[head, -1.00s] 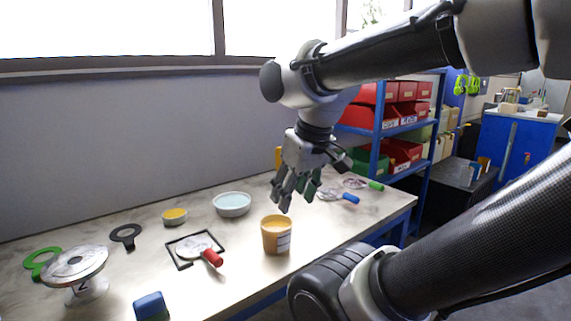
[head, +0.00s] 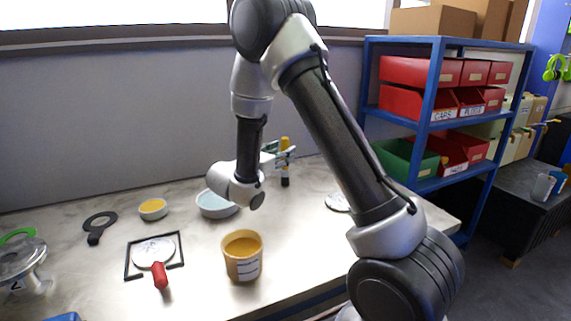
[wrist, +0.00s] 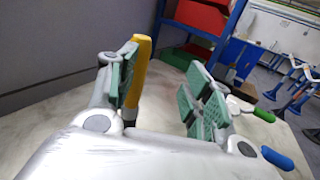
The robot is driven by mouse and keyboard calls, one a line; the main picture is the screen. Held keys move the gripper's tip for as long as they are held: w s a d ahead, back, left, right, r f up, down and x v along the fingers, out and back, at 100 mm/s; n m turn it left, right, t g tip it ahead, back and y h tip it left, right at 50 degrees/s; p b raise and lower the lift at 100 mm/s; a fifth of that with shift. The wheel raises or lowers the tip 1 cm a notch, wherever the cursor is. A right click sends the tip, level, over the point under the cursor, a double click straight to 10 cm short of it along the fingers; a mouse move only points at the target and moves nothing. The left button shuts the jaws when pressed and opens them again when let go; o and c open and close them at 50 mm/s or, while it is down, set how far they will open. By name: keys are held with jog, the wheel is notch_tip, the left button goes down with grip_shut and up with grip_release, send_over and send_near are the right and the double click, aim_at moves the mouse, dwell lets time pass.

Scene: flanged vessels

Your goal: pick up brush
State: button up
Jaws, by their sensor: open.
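A yellow upright tool with a dark lower end, which looks like the brush (head: 285,165), stands at the back of the table. In the wrist view the brush (wrist: 139,75) shows close beside my left-hand finger, partly covered by it. My gripper (head: 279,156) is at the brush's height, its fingers partly hidden by my wrist in the head view. In the wrist view my gripper (wrist: 165,90) is open, with a wide gap between its green pads. I cannot tell whether the left finger touches the brush.
A pale blue bowl (head: 216,206), an orange-filled cup (head: 243,262), a small yellow bowl (head: 153,209) and a red-handled tool (head: 160,275) lie on the table (head: 205,285). Blue-handled (wrist: 277,158) and green-handled (wrist: 263,115) tools lie to the right. A wall stands behind; a blue shelf (head: 433,100) stands right.

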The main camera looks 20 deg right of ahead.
aim_at(283, 149)
jog(key=shift+n+t, duration=0.5)
jog(key=shift+n, duration=0.1)
jog(key=w+d, duration=0.1)
jog(key=w, duration=0.1)
jog(key=w+d, duration=0.2)
jog(key=w+d+f, duration=0.1)
jog(key=w, duration=0.1)
jog(key=shift+d, duration=0.15)
grip_shut()
